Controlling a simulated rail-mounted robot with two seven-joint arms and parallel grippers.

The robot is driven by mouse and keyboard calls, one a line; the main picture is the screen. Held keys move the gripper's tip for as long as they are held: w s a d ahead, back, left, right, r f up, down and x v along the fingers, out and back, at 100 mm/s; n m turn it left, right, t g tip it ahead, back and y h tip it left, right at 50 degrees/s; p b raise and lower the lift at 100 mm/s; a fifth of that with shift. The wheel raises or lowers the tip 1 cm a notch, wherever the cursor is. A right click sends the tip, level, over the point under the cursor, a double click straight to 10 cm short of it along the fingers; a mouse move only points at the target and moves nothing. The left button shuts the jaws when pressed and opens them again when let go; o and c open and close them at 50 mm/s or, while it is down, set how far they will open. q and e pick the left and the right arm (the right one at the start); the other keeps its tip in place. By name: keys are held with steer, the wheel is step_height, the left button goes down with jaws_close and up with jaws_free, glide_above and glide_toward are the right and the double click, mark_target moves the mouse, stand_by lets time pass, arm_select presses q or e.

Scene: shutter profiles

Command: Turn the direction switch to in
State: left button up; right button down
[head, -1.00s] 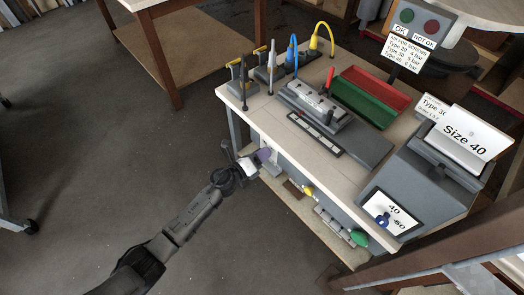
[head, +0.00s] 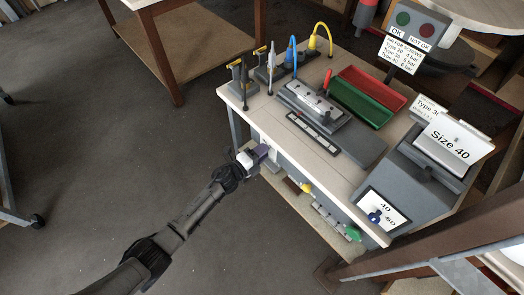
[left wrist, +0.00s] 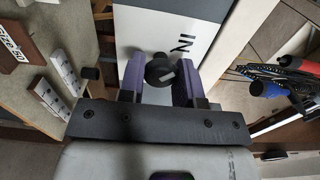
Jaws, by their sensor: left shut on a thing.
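The direction switch shows in the left wrist view as a round dark knob (left wrist: 158,68) on a white plate (left wrist: 140,22). The letters "IN" stand upside down on the plate, beside the knob. My left gripper (left wrist: 160,80) has its two purple fingers on either side of the knob and is shut on it. The fingers hide part of the plate, and I cannot tell exactly where the switch points. In the head view my left gripper (head: 262,154) is at the front side of the workbench, near its left end, and covers the switch. My right gripper is not in view.
The workbench (head: 262,118) carries a grey fixture (head: 315,104), a red bin (head: 372,84), a green bin (head: 360,103) and a "Size 40" sign (head: 449,138). A blue knob (head: 375,216) sits on a 40/60 plate at the right.

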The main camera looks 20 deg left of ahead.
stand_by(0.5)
arm_select(q)
steer(key=o, duration=0.9)
steer(key=p+v, duration=0.3)
steer(key=v, duration=1.1)
steer(key=shift+w, duration=0.1)
